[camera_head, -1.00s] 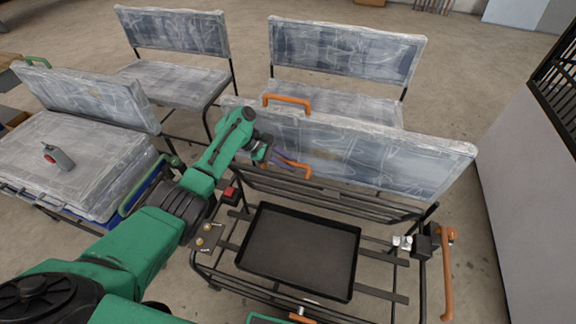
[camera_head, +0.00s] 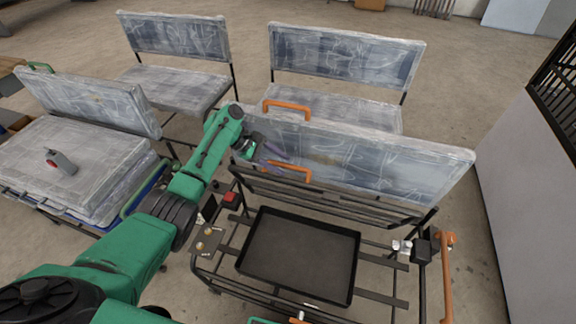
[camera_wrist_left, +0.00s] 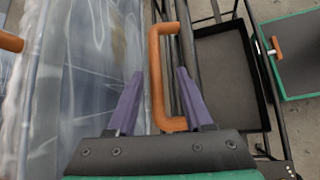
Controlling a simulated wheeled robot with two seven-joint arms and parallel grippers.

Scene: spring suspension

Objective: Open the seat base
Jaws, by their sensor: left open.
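The plastic-wrapped seat panel (camera_head: 375,165) stands tilted up at the back of a black metal frame (camera_head: 380,292). An orange handle (camera_head: 290,168) is on its near face, and a second orange handle (camera_head: 287,106) is at its top edge. My left gripper (camera_head: 277,157) is open beside the near handle, with purple fingers. In the left wrist view, the near handle (camera_wrist_left: 156,70) shows between the two open fingers of the left gripper (camera_wrist_left: 159,76); contact cannot be told. My right gripper is not in view.
A black tray (camera_head: 298,255) sits inside the frame. A red button block (camera_head: 231,197) is at the frame's left, and an orange side handle (camera_head: 447,275) at its right. Other wrapped seats (camera_head: 345,55) stand behind and left. A grey wall (camera_head: 510,190) borders the right.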

